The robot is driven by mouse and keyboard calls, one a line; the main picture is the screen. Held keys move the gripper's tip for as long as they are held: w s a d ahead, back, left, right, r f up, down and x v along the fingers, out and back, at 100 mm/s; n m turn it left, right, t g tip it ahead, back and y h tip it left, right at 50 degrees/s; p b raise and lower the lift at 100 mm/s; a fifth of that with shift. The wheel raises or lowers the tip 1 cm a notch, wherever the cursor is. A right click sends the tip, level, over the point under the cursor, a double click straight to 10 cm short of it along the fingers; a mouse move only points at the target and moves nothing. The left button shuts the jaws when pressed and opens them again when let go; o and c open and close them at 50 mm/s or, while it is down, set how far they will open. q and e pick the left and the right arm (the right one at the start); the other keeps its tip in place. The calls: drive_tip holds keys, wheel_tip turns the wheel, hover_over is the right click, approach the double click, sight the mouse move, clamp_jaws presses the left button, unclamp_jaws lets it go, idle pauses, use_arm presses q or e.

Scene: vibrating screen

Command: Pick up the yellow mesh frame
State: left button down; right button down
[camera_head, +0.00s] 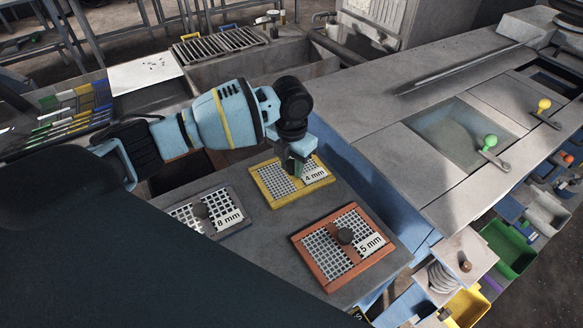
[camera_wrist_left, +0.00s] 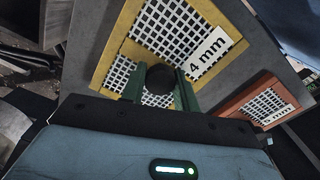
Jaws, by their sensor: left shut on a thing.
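The yellow mesh frame (camera_head: 268,189), labelled 4 mm, is on the grey bench top. In the left wrist view the yellow frame (camera_wrist_left: 113,76) lies in front of the jaws, with its dark round knob (camera_wrist_left: 161,78) between the green fingers. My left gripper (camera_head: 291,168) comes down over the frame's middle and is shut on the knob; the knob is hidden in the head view. In the left wrist view my left gripper (camera_wrist_left: 161,92) has a finger on each side of it. Whether the frame is lifted off the bench is not clear. My right gripper is not in view.
A red-orange 5 mm frame (camera_head: 304,238) lies to the front right, and a grey-blue 8 mm frame (camera_head: 236,229) to the left, each with a knob. A machine top (camera_head: 440,190) with green (camera_head: 490,141) and yellow (camera_head: 544,104) knobs stands at right. Yellow and green bins stand at lower right.

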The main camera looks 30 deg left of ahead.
sight(292, 164)
use_arm(q)
wheel_tip(292, 164, up, 10)
drive_tip(key=shift+f, duration=0.1)
drive_tip(key=shift+f, duration=0.1)
